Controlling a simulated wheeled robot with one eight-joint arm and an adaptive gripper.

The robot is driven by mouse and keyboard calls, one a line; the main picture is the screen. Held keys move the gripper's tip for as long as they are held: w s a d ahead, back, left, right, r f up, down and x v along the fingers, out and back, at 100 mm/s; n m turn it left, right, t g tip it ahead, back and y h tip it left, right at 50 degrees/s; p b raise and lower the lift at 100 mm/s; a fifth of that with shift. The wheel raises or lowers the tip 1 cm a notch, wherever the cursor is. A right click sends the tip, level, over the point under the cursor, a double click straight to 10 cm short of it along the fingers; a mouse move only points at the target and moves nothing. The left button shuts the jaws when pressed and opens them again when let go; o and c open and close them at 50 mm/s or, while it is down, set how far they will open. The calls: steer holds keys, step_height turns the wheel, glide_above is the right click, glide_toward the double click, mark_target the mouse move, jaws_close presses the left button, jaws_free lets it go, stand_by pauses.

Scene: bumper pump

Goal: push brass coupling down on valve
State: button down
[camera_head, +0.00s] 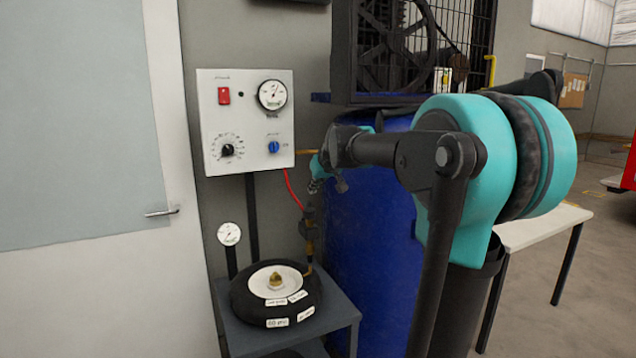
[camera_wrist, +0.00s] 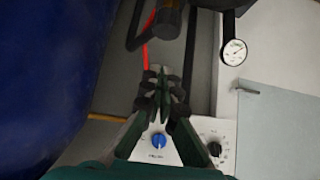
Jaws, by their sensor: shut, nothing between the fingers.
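The tyre (camera_head: 243,298) lies flat on a small grey stand, with a white hub (camera_head: 262,284) and a brass fitting (camera_head: 276,281) at its centre. The brass coupling (camera_head: 309,238) hangs upright on the red hose at the tyre's right rear; its dark and brass body shows at the top of the wrist view (camera_wrist: 168,20). I cannot tell whether its lower end touches the valve. My gripper (camera_head: 315,187) is shut and empty, above the coupling and apart from it. Its fingertips (camera_wrist: 160,75) lie between the coupling and the blue knob in the wrist view.
The white control panel (camera_head: 245,165) carries a red switch (camera_head: 224,96), a gauge (camera_head: 272,95), a black knob (camera_head: 228,150) and a blue knob (camera_head: 273,147). A second gauge (camera_head: 229,234) stands behind the tyre. A blue tank (camera_head: 365,250) closes off the right side.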

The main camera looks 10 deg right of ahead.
mark_target(312, 212)
steer(key=x, duration=0.3)
steer(key=shift+w+f, duration=0.1)
steer(key=shift+f, duration=0.1)
step_height(312, 212, down, 2)
steer(key=shift+f, duration=0.75)
step_height(312, 212, down, 3)
steer(key=shift+f, duration=0.25)
steer(key=shift+s, duration=0.2)
